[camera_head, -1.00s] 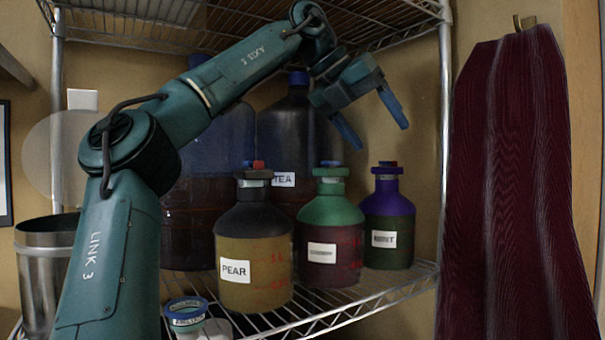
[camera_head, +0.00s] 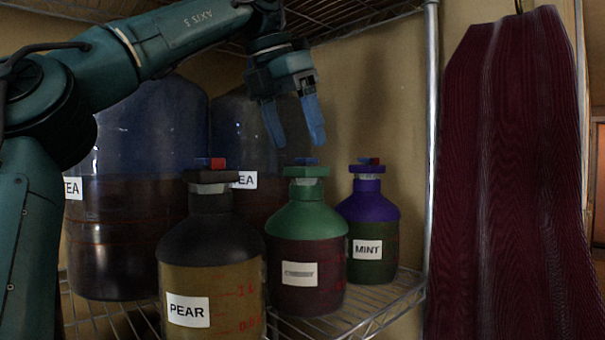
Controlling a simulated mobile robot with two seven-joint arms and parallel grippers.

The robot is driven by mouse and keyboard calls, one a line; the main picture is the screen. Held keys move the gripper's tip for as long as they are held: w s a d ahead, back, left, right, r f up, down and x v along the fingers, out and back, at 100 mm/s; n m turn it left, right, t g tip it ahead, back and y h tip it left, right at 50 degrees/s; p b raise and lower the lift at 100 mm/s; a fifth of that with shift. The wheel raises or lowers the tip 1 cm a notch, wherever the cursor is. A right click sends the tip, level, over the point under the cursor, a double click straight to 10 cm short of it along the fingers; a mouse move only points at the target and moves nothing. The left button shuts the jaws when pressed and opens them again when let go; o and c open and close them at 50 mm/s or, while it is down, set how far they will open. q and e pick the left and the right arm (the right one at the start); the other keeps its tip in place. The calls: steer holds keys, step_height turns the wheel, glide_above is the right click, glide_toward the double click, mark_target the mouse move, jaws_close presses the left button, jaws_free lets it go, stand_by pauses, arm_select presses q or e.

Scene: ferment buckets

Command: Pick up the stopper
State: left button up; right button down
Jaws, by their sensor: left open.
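Three bottles with capped tops stand on the wire shelf. The green-shouldered bottle (camera_head: 306,222) has a green stopper (camera_head: 306,171) with a blue piece on top; its label is too blurred to read. The PEAR bottle (camera_head: 210,240) has a dark stopper (camera_head: 206,177) with a red and blue top. The MINT bottle (camera_head: 370,212) has a purple stopper (camera_head: 367,169) with a blue and red top. My left gripper (camera_head: 298,143) is open and empty, blue fingers pointing down, just above the green stopper in the picture; I see no contact. My right gripper is not in view.
Large dark TEA vessels (camera_head: 140,130) stand behind the bottles on the left. A metal shelf post (camera_head: 432,150) rises at right, beside a hanging dark red cloth (camera_head: 510,180). The wire shelf (camera_head: 375,312) is bare at its front right.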

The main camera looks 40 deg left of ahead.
mark_target(309, 159)
arm_select(q)
steer(key=x, duration=0.5)
steer(key=shift+w+d, duration=0.25)
steer(key=shift+w, duration=0.15)
steer(key=shift+c, duration=0.5)
steer(key=c, duration=1)
